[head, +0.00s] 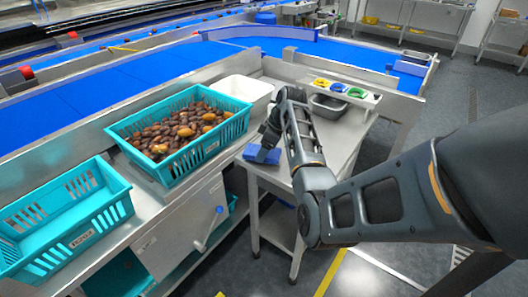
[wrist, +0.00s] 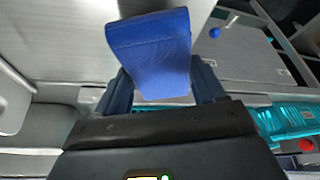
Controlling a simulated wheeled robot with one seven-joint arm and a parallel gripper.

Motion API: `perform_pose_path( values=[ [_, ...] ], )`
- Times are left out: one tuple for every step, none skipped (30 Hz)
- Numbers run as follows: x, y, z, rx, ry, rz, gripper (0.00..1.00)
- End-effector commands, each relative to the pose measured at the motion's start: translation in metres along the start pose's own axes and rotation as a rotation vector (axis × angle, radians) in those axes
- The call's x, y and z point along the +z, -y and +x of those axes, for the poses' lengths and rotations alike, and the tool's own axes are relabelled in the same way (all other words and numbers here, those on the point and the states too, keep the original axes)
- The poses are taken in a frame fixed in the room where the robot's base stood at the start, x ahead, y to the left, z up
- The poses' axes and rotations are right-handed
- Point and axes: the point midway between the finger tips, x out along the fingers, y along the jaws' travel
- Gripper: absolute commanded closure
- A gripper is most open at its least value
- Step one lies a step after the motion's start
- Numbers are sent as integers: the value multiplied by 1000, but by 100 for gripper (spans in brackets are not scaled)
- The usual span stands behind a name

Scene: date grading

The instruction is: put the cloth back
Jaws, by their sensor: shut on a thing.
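A folded blue cloth (wrist: 150,45) is between the fingers of my gripper (wrist: 160,90) in the wrist view. The fingers are shut on it, and the cloth sticks out beyond the fingertips. In the head view the cloth (head: 262,154) shows at the end of my arm, over the near left part of the steel side table (head: 308,158). My gripper (head: 268,138) is partly hidden by its own wrist there. I cannot tell whether the cloth touches the tabletop.
A teal crate (head: 172,178) full of dates and an empty teal crate (head: 100,222) stand on the left. A white bin (head: 243,85) is behind the cloth. A grey tub (head: 328,106) and a rack (head: 345,90) with coloured items are at the table's back. Blue conveyors (head: 150,75) run behind.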

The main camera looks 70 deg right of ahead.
Motion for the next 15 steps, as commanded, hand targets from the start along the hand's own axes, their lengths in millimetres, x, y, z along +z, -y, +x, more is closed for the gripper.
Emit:
perform_pose_path(
  values=[
    [2,0,6,-2,1,0,55],
    [4,0,9,-2,1,0,55],
    [5,0,12,-1,0,0,55],
    [6,0,14,-1,0,0,55],
    [6,0,15,-1,0,0,55],
    [6,0,16,0,0,0,55],
    [6,0,16,0,0,-1,55],
    [6,0,16,0,0,-1,55],
    [6,0,16,0,0,-1,55],
    [6,0,16,0,0,-1,55],
    [6,0,16,0,0,-1,55],
    [6,0,16,0,0,-1,55],
    [7,0,16,0,0,-1,55],
    [7,0,17,0,0,-1,55],
    [8,0,18,0,0,-1,55]
  ],
)
